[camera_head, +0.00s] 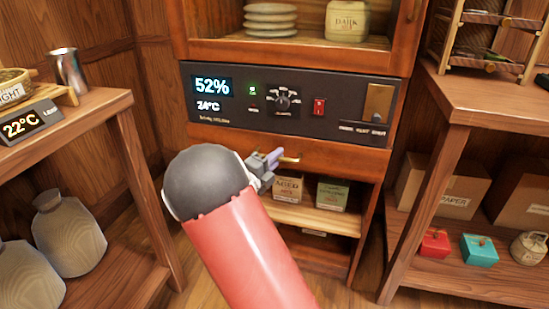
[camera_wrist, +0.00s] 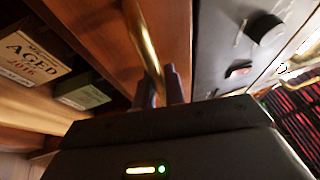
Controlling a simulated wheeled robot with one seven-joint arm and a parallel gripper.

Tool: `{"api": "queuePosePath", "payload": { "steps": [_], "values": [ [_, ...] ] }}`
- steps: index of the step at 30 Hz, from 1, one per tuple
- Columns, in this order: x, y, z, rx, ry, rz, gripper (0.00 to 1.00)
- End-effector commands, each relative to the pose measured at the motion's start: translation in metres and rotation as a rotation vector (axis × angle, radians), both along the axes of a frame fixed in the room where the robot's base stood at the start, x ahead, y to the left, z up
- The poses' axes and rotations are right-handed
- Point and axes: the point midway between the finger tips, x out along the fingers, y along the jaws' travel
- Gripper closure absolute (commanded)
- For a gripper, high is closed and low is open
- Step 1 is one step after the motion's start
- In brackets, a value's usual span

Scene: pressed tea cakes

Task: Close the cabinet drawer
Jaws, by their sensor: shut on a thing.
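The wooden cabinet (camera_head: 352,246) stands in the middle of the head view. Its drawer front (camera_head: 345,161) lies just below the dark control panel. I see no drawer interior, and I cannot tell exactly how far out the drawer stands. The brass drawer handle (camera_head: 291,159) shows just right of my gripper (camera_head: 273,160). In the wrist view the handle (camera_wrist: 146,42) runs as a bar down between the two fingers of my gripper (camera_wrist: 161,88), which is shut on it. My arm hides the left part of the drawer's lower edge.
The control panel (camera_head: 318,104) has a display, knob and red switch. Tea boxes (camera_head: 333,194) stand on the shelf under the drawer. A side table (camera_head: 100,114) stands left and another shelf unit (camera_head: 497,100) right. Plates (camera_head: 270,20) sit above.

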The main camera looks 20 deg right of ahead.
Motion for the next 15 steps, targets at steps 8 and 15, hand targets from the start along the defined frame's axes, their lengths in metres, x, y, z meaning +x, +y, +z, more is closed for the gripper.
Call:
{"api": "queuePosePath", "payload": {
  "steps": [8, 15],
  "values": [
    [0.0021, -0.0013, 0.0010, 0.000, 0.000, 0.004, 0.67],
    [0.0013, -0.0017, -0.0008, 0.002, 0.003, 0.002, 0.67]
  ]
}}
